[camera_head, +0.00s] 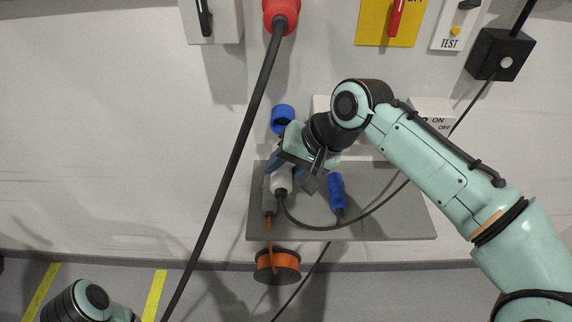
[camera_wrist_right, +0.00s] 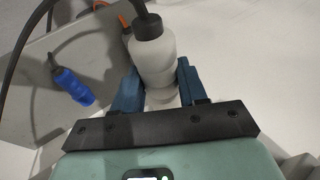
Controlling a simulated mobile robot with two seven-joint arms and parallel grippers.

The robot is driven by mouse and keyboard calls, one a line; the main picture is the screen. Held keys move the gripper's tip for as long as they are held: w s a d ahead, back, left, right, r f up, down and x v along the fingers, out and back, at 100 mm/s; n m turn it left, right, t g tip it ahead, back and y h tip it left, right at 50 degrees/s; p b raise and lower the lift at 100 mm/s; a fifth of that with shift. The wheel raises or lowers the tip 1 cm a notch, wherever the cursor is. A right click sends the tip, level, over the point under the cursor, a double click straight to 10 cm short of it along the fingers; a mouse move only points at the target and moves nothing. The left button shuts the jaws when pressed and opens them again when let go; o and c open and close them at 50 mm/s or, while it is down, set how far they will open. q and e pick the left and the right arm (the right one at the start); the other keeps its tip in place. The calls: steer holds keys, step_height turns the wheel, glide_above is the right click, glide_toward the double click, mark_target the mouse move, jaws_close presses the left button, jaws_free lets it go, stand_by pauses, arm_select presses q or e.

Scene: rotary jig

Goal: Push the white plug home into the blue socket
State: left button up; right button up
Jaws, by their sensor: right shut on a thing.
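The white plug (camera_head: 281,183) is between the blue fingers of my right gripper (camera_head: 279,163), over the grey shelf. In the right wrist view the plug (camera_wrist_right: 153,55) stands between the two fingers of the gripper (camera_wrist_right: 156,82), with a black cable leaving its end. The gripper is shut on it. The blue socket (camera_head: 283,114) is on the wall, above and apart from the plug in the head view. The plug's mating end is hidden by the gripper. My left gripper is out of view; only part of my left arm shows at the lower left.
A blue connector (camera_head: 337,191) and a grey connector (camera_head: 268,194) with an orange cable lie on the grey shelf (camera_head: 395,222). An orange reel (camera_head: 277,266) is below. A thick black cable hangs from the red plug (camera_head: 281,14), left of the gripper.

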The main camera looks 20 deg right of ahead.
steer(key=shift+w+d+r+p, duration=0.1)
steer(key=shift+w+d+p, duration=0.1)
steer(key=shift+w+p, duration=0.35)
steer(key=shift+w+d+p, duration=0.2)
steer(key=shift+w+p, duration=0.05)
steer(key=shift+w, duration=0.65)
steer(key=shift+w+d+r+p, duration=0.1)
steer(key=shift+w+d+p, duration=0.1)
steer(key=shift+w+p, duration=0.35)
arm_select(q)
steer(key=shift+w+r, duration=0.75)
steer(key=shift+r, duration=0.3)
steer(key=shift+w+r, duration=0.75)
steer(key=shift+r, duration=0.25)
arm_select(e)
steer(key=shift+w+d+f, duration=0.1)
steer(key=shift+w, duration=0.35)
steer(key=shift+w+d+f, duration=0.1)
steer(key=shift+w, duration=0.35)
arm_select(q)
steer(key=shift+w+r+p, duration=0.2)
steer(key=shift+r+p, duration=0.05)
steer(key=shift+p, duration=0.15)
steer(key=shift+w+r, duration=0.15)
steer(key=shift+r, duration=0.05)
arm_select(e)
steer(key=shift+w, duration=0.2)
